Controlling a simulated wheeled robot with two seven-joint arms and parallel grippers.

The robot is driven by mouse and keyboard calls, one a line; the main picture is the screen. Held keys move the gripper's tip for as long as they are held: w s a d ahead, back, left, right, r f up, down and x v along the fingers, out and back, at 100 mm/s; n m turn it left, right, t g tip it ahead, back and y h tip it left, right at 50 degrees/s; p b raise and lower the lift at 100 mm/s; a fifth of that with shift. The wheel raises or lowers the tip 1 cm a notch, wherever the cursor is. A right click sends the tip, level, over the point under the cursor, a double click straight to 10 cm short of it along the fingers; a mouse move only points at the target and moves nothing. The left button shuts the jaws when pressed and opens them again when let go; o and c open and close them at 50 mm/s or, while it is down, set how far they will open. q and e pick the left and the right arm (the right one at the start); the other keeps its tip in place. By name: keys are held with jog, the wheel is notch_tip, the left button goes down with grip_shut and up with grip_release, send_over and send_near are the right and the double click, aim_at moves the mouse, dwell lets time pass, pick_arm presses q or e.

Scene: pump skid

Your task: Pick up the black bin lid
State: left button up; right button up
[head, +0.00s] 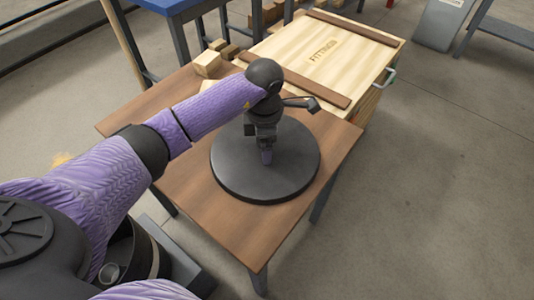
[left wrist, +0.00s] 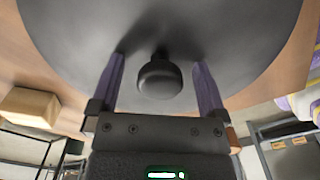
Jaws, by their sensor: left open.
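The black bin lid (head: 290,178) is a round dark disc lying flat on a brown wooden table. In the left wrist view the lid (left wrist: 75,30) fills the upper middle, and its round knob (left wrist: 160,80) stands up from it. My left gripper (head: 266,158) is over the lid, pointing down at its middle. In the left wrist view my left gripper (left wrist: 158,85) is open, with one purple finger on each side of the knob. A gap shows between each finger and the knob. The knob is hidden behind the gripper in the head view. My right gripper is not in view.
The wooden table (head: 200,215) has bare top to the left and front of the lid. A large wooden crate (head: 300,45) marked "FITTINGS" stands close behind it. Small wooden blocks (head: 207,63) are at the back left. Open floor lies to the right.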

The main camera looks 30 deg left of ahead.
pick_arm(q)
jog(key=shift+r, duration=0.1)
grip_shut()
dwell(0.3)
